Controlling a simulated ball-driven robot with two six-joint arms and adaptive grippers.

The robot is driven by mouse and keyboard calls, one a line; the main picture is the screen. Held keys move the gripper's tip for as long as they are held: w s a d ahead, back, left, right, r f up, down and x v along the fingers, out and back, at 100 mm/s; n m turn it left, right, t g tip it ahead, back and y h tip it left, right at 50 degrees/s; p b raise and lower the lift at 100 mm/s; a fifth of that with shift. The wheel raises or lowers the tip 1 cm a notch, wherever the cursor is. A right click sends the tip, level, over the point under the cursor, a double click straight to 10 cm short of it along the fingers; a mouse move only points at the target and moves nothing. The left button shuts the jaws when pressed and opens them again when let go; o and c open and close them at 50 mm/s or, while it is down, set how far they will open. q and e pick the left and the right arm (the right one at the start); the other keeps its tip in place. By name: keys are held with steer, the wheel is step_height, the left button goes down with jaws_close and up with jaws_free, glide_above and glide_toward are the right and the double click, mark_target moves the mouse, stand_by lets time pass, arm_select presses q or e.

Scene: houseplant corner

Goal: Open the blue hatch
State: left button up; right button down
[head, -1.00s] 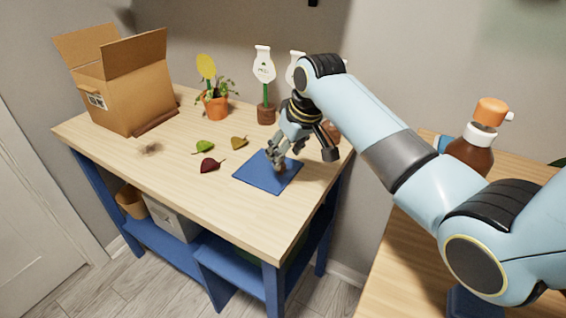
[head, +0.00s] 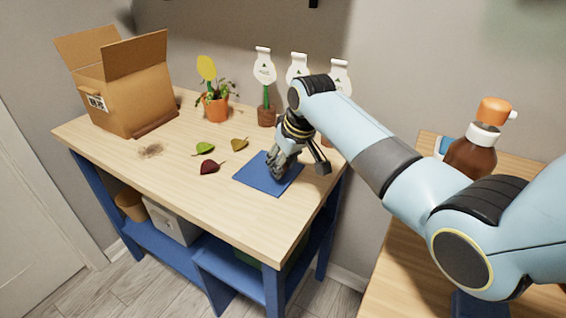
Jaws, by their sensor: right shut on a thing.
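The blue hatch (head: 258,182) is a flat blue square in the top of the wooden table, near its right end. It lies flat, flush with the tabletop as far as I can see. My right gripper (head: 277,174) is down at the middle of the hatch, with its fingers closed on the small knob there. The fingers hide the knob, and my wrist covers the hatch's far right part. My left gripper is not in view.
A green leaf (head: 204,147), a yellow-brown leaf (head: 240,144) and a dark red leaf (head: 208,167) lie left of the hatch. A cardboard box (head: 130,100) and a potted plant (head: 216,107) stand farther back. A brown bottle (head: 470,157) stands at right.

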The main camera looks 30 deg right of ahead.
steer(key=s+d+p, duration=0.1)
steer(key=s+p, duration=0.1)
steer(key=p, duration=0.1)
steer(key=s+d+p, duration=0.2)
steer(key=s+p, duration=0.1)
steer(key=s+d+p, duration=0.2)
steer(key=s+p, duration=0.1)
steer(key=shift+s+r, duration=0.2)
steer(key=shift+s+d+f, duration=0.1)
steer(key=shift+s+f, duration=0.05)
steer(key=shift+s, duration=0.15)
steer(key=c, duration=1.1)
jaws_free()
steer(key=shift+o, duration=0.2)
steer(key=v, duration=1.2)
